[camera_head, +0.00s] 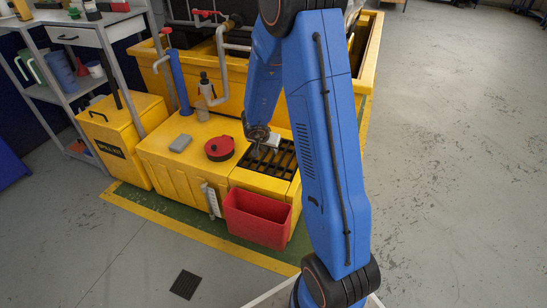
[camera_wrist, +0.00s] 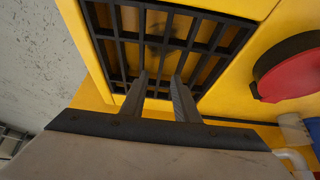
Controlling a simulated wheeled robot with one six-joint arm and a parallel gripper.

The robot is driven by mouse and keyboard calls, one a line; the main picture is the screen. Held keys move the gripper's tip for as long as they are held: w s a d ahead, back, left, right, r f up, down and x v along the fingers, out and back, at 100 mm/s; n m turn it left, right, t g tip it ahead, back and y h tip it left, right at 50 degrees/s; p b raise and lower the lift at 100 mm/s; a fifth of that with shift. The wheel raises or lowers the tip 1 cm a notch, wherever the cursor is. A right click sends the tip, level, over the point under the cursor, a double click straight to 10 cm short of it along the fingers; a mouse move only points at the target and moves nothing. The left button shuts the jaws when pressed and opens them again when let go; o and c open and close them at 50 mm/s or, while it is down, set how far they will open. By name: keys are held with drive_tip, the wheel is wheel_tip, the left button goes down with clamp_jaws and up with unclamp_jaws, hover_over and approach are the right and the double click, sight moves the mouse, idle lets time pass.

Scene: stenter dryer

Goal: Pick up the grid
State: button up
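The black grid (camera_head: 282,162) lies flat in the top of a yellow box, at the right end of the yellow bench in the head view. My gripper (camera_head: 256,153) is over the grid's left part in the head view. In the wrist view my gripper (camera_wrist: 160,76) has two grey fingers standing apart, with nothing visibly clamped between them. The tips overlap the grid's near part; I cannot tell whether they touch it.
A red-and-black round reel (camera_head: 219,148) and a grey block (camera_head: 181,143) sit on the yellow bench left of the grid. A red bin (camera_head: 257,217) is in front. Pipes and a yellow-edged tank stand behind. Open grey floor lies right; a small dark floor grate (camera_head: 186,284) is front left.

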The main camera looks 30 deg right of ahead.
sight(273, 155)
drive_tip(key=shift+w+x, duration=0.2)
drive_tip(key=shift+x, duration=3.6)
drive_tip(key=shift+d+r, duration=0.1)
drive_tip(key=shift+r, duration=0.05)
drive_tip(key=shift+c, duration=0.7)
clamp_jaws()
